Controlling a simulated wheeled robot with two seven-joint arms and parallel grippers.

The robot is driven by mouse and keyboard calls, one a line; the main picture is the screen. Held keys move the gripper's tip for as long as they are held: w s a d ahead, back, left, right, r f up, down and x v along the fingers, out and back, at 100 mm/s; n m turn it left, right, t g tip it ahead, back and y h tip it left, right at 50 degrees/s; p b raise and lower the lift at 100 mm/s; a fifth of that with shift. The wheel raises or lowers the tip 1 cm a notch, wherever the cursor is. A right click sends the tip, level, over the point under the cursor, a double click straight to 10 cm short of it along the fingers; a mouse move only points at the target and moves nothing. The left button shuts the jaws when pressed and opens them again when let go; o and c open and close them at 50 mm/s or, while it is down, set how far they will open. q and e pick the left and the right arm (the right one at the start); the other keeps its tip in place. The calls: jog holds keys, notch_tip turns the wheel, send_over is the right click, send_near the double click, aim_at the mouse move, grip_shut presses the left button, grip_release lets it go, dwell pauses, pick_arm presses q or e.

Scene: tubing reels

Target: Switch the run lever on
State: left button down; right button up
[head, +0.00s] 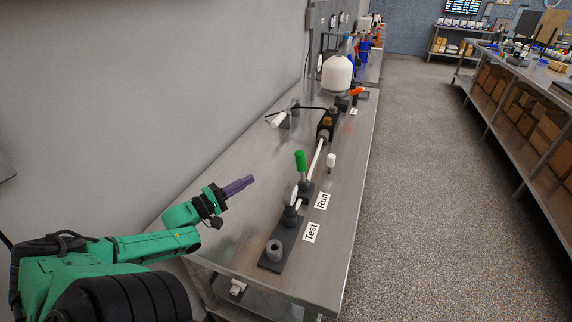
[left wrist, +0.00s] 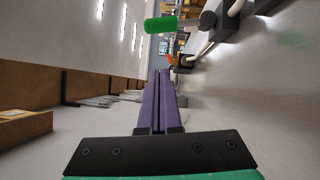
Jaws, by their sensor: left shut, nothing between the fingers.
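A lever with a green handle (head: 300,160) stands upright on the steel bench, beside the white "Run" label (head: 322,200). The green handle (left wrist: 160,24) also shows near the top of the left wrist view, beyond the fingertips. My left gripper (head: 252,180) has its purple fingers together, empty, over the bench to the left of the lever and apart from it. The shut fingers (left wrist: 159,76) also show in the left wrist view. My right gripper is in neither view.
A dark base plate with a grey cylinder (head: 274,250) lies near the "Test" label (head: 311,232). A white rod (head: 316,158) runs back from the lever toward a dark block (head: 327,122). A white tank (head: 337,75) stands farther back. The bench's left side (head: 225,165) is mostly clear.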

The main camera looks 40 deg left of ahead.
aim_at(302, 171)
pick_arm(q)
jog(key=d+b+x, duration=0.1)
jog(key=d+x, duration=0.1)
jog(key=x, duration=1.1)
jog(key=shift+d+b, duration=0.3)
jog(key=shift+d, duration=0.1)
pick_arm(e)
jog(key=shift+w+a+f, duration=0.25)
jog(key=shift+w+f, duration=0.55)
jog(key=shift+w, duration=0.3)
pick_arm(q)
jog(key=shift+f, duration=0.1)
